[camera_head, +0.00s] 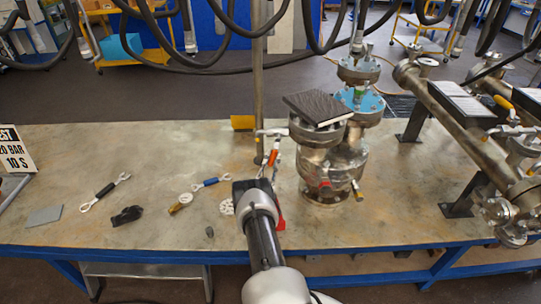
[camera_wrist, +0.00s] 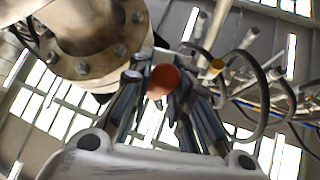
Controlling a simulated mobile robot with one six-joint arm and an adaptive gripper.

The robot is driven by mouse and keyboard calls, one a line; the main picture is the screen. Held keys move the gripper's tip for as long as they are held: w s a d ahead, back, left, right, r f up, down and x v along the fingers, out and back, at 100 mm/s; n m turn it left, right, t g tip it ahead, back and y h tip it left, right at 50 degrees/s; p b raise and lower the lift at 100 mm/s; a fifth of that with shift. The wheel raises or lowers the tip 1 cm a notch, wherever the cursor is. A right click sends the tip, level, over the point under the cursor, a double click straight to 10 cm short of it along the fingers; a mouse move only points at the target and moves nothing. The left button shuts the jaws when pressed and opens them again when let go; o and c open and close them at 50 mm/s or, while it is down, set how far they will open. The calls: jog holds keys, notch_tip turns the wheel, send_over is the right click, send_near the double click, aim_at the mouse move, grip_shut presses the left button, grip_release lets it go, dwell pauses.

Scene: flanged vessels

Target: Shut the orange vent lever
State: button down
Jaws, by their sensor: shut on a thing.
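The orange vent lever (camera_head: 273,157) stands just left of the flanged steel vessel (camera_head: 334,165), by a small valve with a pale tee handle. In the wrist view its orange rounded end (camera_wrist: 163,80) sits between my two fingers. My gripper (camera_head: 267,172) reaches up to it from the front of the bench. In the wrist view my gripper (camera_wrist: 158,88) is shut on the orange lever, one finger on each side. The lever's lower part and its pivot are hidden behind my gripper in the head view.
A dark flat plate (camera_head: 318,107) lies on the vessel's top. Steel pipework (camera_head: 455,115) fills the bench's right side. Wrenches (camera_head: 105,191) and small parts lie on the left. Black hoses (camera_head: 200,63) hang above. The bench's back left (camera_head: 90,150) is clear.

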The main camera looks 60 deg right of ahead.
jog(key=shift+s+f, duration=0.1)
dwell(0.4)
jog(key=c, duration=1.5)
grip_release()
jog(key=shift+o, duration=0.2)
